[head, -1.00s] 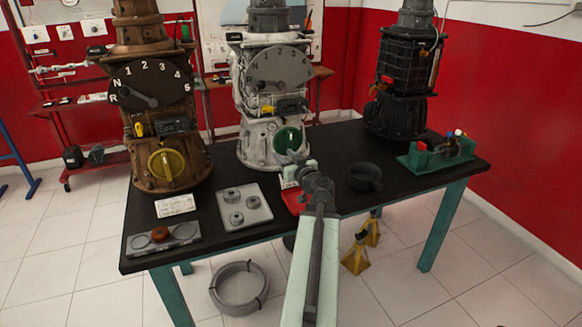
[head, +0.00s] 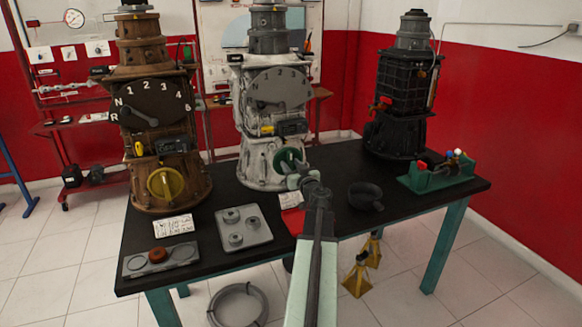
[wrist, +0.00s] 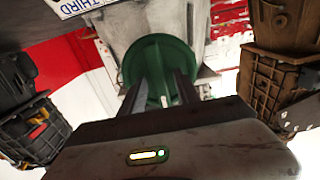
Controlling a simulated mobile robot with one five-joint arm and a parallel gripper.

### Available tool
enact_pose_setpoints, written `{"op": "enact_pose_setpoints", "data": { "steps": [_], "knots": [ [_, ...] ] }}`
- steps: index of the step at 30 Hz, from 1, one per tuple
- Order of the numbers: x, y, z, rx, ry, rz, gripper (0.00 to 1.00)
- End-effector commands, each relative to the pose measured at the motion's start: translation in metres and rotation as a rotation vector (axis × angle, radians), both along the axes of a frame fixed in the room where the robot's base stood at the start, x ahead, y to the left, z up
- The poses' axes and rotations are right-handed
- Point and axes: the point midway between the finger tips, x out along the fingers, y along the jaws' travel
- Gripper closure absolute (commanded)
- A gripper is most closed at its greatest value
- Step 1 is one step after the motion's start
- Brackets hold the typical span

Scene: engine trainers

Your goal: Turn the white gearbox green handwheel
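The white gearbox (head: 262,150) stands upright at the back middle of the black table, between a brown and a black one. Its green handwheel (head: 289,155) is low on its front, partly hidden by my gripper (head: 296,174). In the wrist view the green handwheel (wrist: 150,52) is straight ahead, a round disc with a raised rib across its middle. The two fingers of my gripper (wrist: 158,85) are apart, in front of the disc, with the rib showing between them. I cannot tell whether they touch it.
The brown gearbox (head: 155,110) with a yellow handwheel (head: 165,183) stands left, the black gearbox (head: 402,95) right. A grey plate with rings (head: 240,228), a dark pan (head: 365,195) and a green tray (head: 436,178) lie on the table (head: 330,170). Yellow stands (head: 357,278) are below.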

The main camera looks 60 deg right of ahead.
Motion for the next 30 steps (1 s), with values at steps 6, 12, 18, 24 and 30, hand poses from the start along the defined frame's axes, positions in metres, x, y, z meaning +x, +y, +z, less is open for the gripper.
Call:
{"op": "enact_pose_setpoints", "data": {
  "steps": [6, 12, 18, 24, 30],
  "knots": [
    [0.0000, 0.0006, 0.0000, 0.000, 0.000, 0.001, 0.98],
    [0.0002, 0.0028, -0.0001, 0.001, -0.001, 0.002, 1.00],
    [0.0009, 0.0019, -0.0002, 0.030, -0.022, 0.004, 1.00],
    [0.0012, 0.0015, 0.0000, 0.117, -0.086, 0.004, 1.00],
    [0.0011, 0.0010, -0.0001, 0.255, -0.188, 0.005, 1.00]
  ]
}}
